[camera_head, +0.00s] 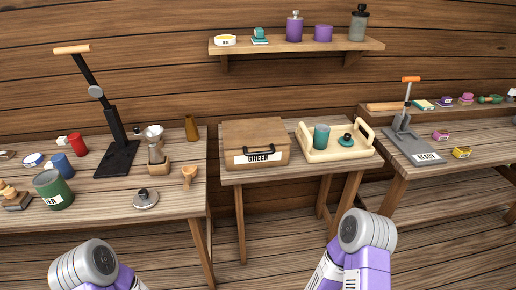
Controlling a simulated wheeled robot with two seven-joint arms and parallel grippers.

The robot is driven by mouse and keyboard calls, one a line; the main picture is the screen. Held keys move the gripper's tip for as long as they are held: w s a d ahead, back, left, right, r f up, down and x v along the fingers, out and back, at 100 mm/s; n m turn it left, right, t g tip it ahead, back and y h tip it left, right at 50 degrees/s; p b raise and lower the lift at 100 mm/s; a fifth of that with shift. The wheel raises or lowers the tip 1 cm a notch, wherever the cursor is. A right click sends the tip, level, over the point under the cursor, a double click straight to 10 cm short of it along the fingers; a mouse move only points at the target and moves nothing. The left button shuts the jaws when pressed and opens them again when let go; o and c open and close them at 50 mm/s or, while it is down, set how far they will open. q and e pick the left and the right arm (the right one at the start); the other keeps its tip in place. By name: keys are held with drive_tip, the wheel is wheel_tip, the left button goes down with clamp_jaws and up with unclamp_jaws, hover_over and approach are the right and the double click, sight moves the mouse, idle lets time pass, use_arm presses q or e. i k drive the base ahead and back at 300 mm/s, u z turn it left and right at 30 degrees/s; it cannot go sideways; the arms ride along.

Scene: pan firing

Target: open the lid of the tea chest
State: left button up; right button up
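The tea chest (256,144) is a brown wooden box on the middle table. Its lid is closed. A dark handle (262,149) and a white label reading "GREEN" are on its front. My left arm comes in at the bottom left and my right arm at the bottom, right of centre. Both arms are well below and in front of the tables. Neither gripper's fingers show in the frame, so what they hold cannot be seen.
A tray (309,154) with a teal cup (321,136) stands right of the chest. The left table holds a green tin (53,190), a black press stand (117,158) and small items. A shelf (290,46) hangs above the chest. The right table holds another press (409,144).

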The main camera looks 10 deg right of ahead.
sight(245, 134)
drive_tip(key=k, duration=0.65)
drive_tip(key=z, duration=0.5)
drive_tip(key=i, duration=1.75)
drive_tip(key=u, duration=0.5)
